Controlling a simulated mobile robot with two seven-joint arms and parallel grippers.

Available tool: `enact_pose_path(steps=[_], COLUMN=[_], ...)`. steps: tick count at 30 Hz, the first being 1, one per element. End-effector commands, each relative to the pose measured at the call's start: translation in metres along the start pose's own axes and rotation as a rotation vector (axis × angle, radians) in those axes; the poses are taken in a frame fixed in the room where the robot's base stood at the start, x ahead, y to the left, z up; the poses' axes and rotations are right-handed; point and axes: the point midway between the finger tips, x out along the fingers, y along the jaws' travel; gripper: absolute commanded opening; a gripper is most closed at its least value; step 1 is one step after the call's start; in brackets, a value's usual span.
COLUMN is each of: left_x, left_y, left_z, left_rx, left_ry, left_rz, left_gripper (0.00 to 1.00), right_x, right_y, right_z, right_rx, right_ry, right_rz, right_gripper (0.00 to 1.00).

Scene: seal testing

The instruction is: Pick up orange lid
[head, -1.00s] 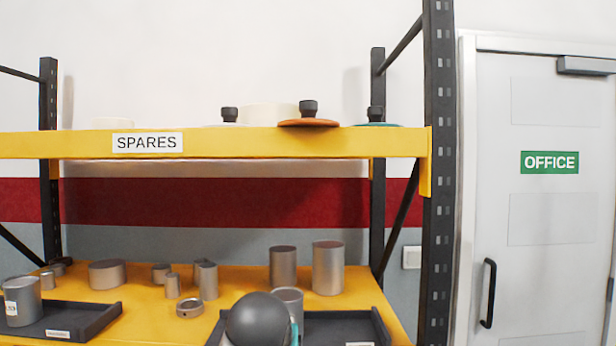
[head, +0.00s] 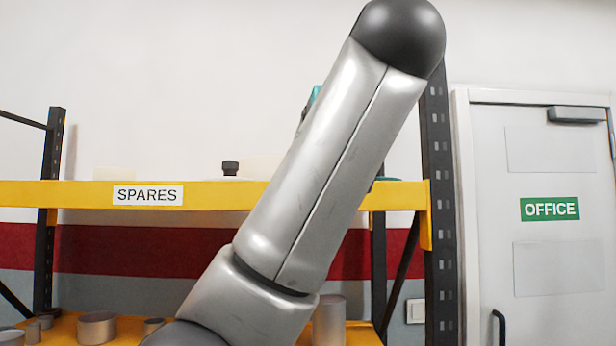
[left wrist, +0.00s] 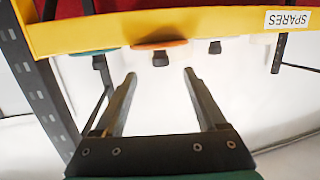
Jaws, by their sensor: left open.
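The orange lid (left wrist: 172,44) lies on the upper yellow shelf, with its black knob (left wrist: 160,59) showing in the left wrist view, which is upside down. My left gripper (left wrist: 160,75) is open and empty. Its two fingers point toward the lid, with the knob framed between the tips in the picture; the remaining distance is hard to judge. In the head view my arm covers the orange lid and the gripper. My right gripper is in neither view.
The shelf beam (head: 90,194) carries a SPARES label (head: 148,195). A teal lid (left wrist: 80,54) and a pale lid (left wrist: 207,41) flank the orange one. A black rack post (left wrist: 38,85) stands near. Metal cylinders (head: 97,328) stand on the lower shelf.

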Motion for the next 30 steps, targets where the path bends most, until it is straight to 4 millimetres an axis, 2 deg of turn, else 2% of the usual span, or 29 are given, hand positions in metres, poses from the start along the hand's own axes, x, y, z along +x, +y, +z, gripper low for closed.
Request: enact_pose_path(steps=[4,12,15,23,30], left_x=[0.015,0.072,0.087,0.102,0.129], left_y=[-0.001,-0.001,-0.001,0.000,-0.001], left_z=[-0.004,-0.005,-0.005,-0.004,-0.010], left_rx=[0.000,0.001,0.000,-0.001,0.000], left_ry=[0.000,0.000,0.001,0.003,0.001], left_rz=[-0.006,-0.006,-0.004,-0.002,-0.004], left_gripper=[0.74,0.74,0.74,0.74,0.74], right_x=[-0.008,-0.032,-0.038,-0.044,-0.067], right_y=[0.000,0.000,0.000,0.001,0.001], right_z=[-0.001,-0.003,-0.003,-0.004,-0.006], right_rx=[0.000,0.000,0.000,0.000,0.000], right_ry=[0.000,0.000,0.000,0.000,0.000], right_rz=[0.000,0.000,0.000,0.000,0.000], right_gripper=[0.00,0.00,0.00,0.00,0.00])
